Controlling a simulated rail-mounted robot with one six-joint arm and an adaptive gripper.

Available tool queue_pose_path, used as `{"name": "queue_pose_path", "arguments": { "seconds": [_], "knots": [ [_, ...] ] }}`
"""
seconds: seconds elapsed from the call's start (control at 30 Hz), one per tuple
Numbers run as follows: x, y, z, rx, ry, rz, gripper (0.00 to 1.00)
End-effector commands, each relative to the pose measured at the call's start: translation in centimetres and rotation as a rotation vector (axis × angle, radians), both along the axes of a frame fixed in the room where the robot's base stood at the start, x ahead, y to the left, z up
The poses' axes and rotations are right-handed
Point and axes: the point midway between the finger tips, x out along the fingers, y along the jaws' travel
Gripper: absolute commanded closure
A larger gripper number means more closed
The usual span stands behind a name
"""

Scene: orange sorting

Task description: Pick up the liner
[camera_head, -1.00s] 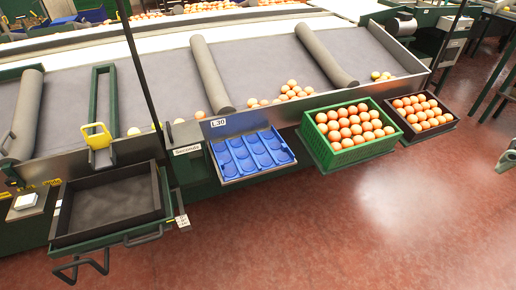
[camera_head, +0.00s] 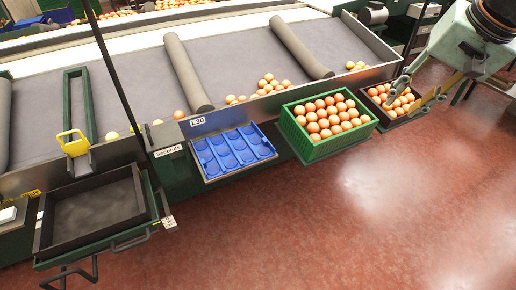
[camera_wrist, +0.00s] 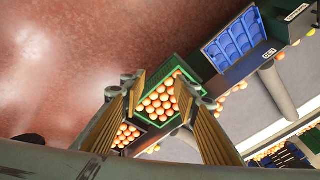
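The liner appears to be the blue tray with rounded cups (camera_head: 232,150), lying empty on a shelf under the L.30 sign; it also shows at the upper right of the wrist view (camera_wrist: 236,42). My gripper (camera_head: 421,96) is at the right of the head view, well to the right of the blue liner and in front of the dark crate. In the wrist view, my gripper (camera_wrist: 158,92) has its two fingers spread apart, with nothing held between them. Oranges show beyond the fingers.
A green crate (camera_head: 322,150) full of oranges stands right of the liner. A dark crate (camera_head: 384,122) of oranges is farther right, partly hidden by my gripper. An empty black tray (camera_head: 92,243) is at the left. The red floor (camera_head: 330,235) in front is clear.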

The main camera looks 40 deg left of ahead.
Motion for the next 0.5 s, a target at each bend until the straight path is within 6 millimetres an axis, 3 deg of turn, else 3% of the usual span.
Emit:
{"name": "queue_pose_path", "arguments": {
  "seconds": [0.5],
  "knots": [
    [4.7, 11.8, -6.9, -0.048, -0.061, 0.253, 0.72]
  ]
}}
